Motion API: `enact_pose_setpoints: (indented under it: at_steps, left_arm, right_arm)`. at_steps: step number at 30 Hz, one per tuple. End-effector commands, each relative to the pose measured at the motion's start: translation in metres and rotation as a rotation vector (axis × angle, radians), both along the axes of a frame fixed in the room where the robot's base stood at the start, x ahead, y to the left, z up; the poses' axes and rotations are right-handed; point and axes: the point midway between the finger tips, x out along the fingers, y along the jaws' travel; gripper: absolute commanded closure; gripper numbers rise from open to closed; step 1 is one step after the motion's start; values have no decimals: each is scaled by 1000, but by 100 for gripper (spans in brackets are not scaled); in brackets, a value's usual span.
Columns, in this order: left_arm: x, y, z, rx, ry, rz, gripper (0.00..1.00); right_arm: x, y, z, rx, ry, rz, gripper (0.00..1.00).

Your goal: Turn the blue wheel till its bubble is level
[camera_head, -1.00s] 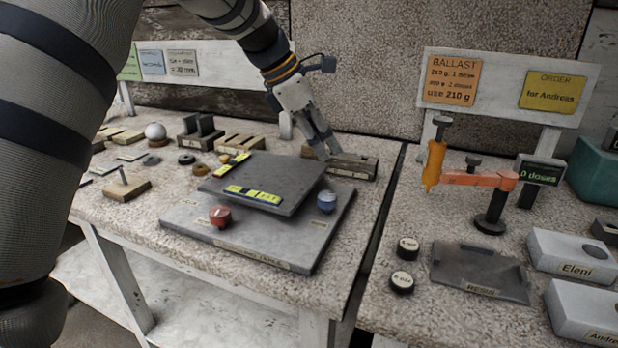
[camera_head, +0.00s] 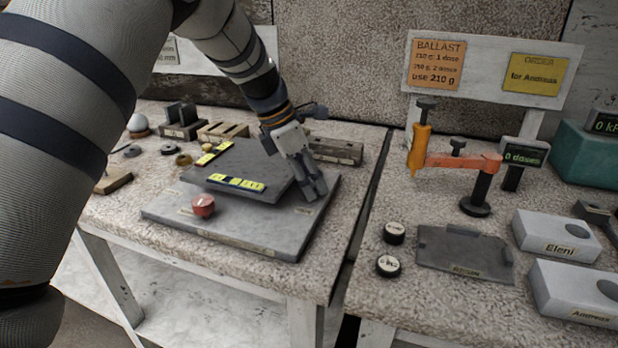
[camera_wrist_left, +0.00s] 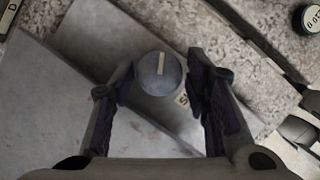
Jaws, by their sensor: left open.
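The blue wheel (camera_wrist_left: 158,75) shows in the left wrist view as a round blue-grey knob with a pale line on top. It lies between the spread fingers of my left gripper (camera_wrist_left: 156,92), with gaps on both sides. In the head view my left gripper (camera_head: 312,194) is low at the right corner of the levelling table (camera_head: 228,232), and it hides the wheel. A red wheel (camera_head: 203,206) stands at the table's front left. Two yellow bubble vials, a front one (camera_head: 236,184) and a left one (camera_head: 214,153), lie on the tilted upper plate (camera_head: 262,165). Their bubbles are too small to read.
A wooden block (camera_head: 336,151) stands behind my gripper. A gap separates this bench from the right one, which holds an orange dosing stand (camera_head: 452,161), a dark resin tray (camera_head: 464,255), round weights (camera_head: 388,266) and grey moulds (camera_head: 556,237).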

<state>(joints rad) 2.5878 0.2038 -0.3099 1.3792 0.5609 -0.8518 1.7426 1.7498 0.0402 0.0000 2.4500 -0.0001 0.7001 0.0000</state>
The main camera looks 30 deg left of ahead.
Motion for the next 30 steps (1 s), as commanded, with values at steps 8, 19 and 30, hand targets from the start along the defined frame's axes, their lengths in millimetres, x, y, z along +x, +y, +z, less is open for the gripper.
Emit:
enact_pose_setpoints:
  at_steps: [8,19,30]
  left_arm:
    - [0,0,0,0,0,0,94]
    - [0,0,0,0,0,-1,94]
    - [0,0,0,0,0,-1,93]
  right_arm:
    - [0,0,0,0,0,0,60]
    - [0,0,0,0,0,0,60]
    - [0,0,0,0,0,0,60]
